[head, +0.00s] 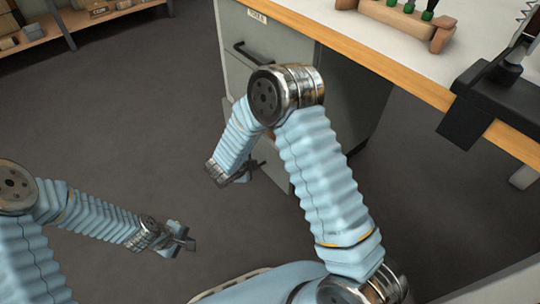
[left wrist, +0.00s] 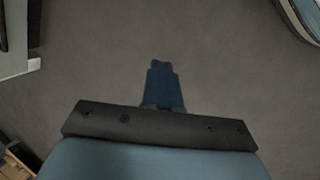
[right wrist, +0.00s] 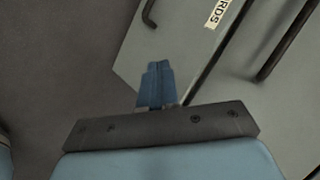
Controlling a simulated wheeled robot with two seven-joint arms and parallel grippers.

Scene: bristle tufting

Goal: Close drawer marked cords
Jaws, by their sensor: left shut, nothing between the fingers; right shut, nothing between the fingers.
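The grey drawer marked cords (right wrist: 180,55) fills the upper middle of the right wrist view. Only "RDS" of its white label (right wrist: 217,12) shows, and part of its dark handle (right wrist: 149,14) is at the top edge. My right gripper (right wrist: 158,68) is shut and empty, its fingers over the lower left part of that drawer front. I cannot tell whether they touch it. In the head view my right arm hides much of the lower drawers, with the right gripper (head: 243,177) low beside them. My left gripper (head: 188,243) is shut and empty above the floor.
The grey drawer cabinet (head: 232,75) stands under a wood-edged workbench (head: 375,65). A drawer with a bar handle (right wrist: 285,45) adjoins the cords drawer. A wooden rack (head: 405,18) and a black clamp (head: 480,95) are on the bench. The dark floor (head: 130,110) at left is clear.

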